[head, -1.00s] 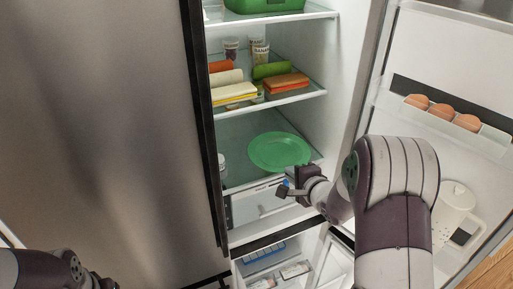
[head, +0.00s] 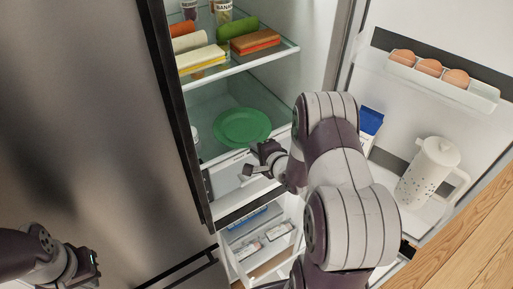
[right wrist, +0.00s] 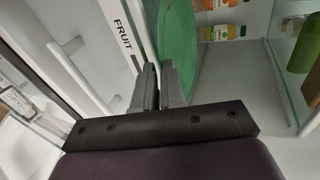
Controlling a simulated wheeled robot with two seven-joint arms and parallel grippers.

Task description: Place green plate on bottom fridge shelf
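The green plate (head: 243,127) lies on the lower glass shelf (head: 212,150) of the open fridge, above the drawer. It also shows in the right wrist view (right wrist: 180,40), just beyond the fingertips. My right gripper (head: 256,161) is at the front edge of that shelf, just in front of the plate. Its two fingers (right wrist: 160,85) stand apart with a narrow gap and no plate is clearly seen between them. My left gripper (head: 88,268) is low at the left, in front of the closed fridge door, away from the plate; its fingers are too small to judge.
The shelf above holds a sandwich (head: 202,60) and other food. The open door at right carries eggs (head: 429,67) and a white pitcher (head: 428,170). A drawer marked FRUIT (right wrist: 125,35) is beside my right fingers. A lower compartment (head: 262,240) stands open.

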